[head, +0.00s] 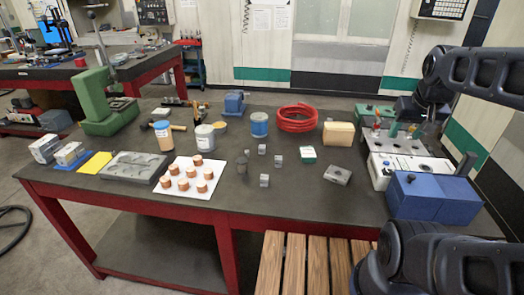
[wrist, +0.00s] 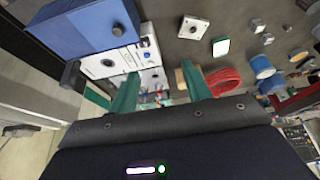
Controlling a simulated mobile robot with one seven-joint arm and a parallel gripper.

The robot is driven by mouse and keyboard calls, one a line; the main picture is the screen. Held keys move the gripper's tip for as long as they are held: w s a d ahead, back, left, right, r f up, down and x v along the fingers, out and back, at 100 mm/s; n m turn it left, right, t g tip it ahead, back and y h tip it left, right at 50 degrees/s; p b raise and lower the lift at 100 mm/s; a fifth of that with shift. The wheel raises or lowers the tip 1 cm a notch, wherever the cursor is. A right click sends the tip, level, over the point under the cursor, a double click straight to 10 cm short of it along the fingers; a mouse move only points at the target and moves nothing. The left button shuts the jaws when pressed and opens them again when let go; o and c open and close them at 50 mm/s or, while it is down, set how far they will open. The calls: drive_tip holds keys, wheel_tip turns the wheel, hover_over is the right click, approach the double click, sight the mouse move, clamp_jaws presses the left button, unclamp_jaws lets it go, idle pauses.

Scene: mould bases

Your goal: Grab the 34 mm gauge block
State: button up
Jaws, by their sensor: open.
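Several small grey metal blocks stand on the dark table top in the head view: a front one (head: 264,180), a middle one (head: 278,161) and a back one (head: 262,149). I cannot tell which is the 34 mm gauge block; no size marks are readable. Small blocks also show at the upper right of the wrist view, one nearer (wrist: 258,26) and one beside it (wrist: 267,39). My gripper (wrist: 160,88) shows two green fingers in the wrist view, spread apart with no block between them. It is away from the small blocks.
A blue box (head: 433,197) and white machine panel (head: 410,166) stand at the table's right. A metal block with a hole (head: 337,175) and green-and-white box (head: 308,154) lie nearby. A white sheet (head: 190,181) holds copper pieces. A red hose coil (head: 297,118) lies behind.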

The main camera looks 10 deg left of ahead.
drive_tip(key=shift+o, duration=0.4)
drive_tip(key=w+a+r+n+g, duration=0.1)
drive_tip(key=w+a+n, duration=0.45)
drive_tip(key=w, duration=0.55)
drive_tip(key=n+g, duration=0.4)
drive_tip(key=n, duration=0.9)
hover_over(262, 146)
wheel_tip(262, 146, down, 20)
drive_tip(key=shift+m, duration=0.25)
drive_tip(key=f, duration=0.4)
drive_tip(key=shift+d+f, duration=0.3)
drive_tip(key=shift+a+f, duration=0.15)
drive_tip(key=shift+f, duration=1.25)
drive_tip(key=shift+a+f, duration=0.1)
drive_tip(key=shift+f, duration=1.3)
clamp_jaws()
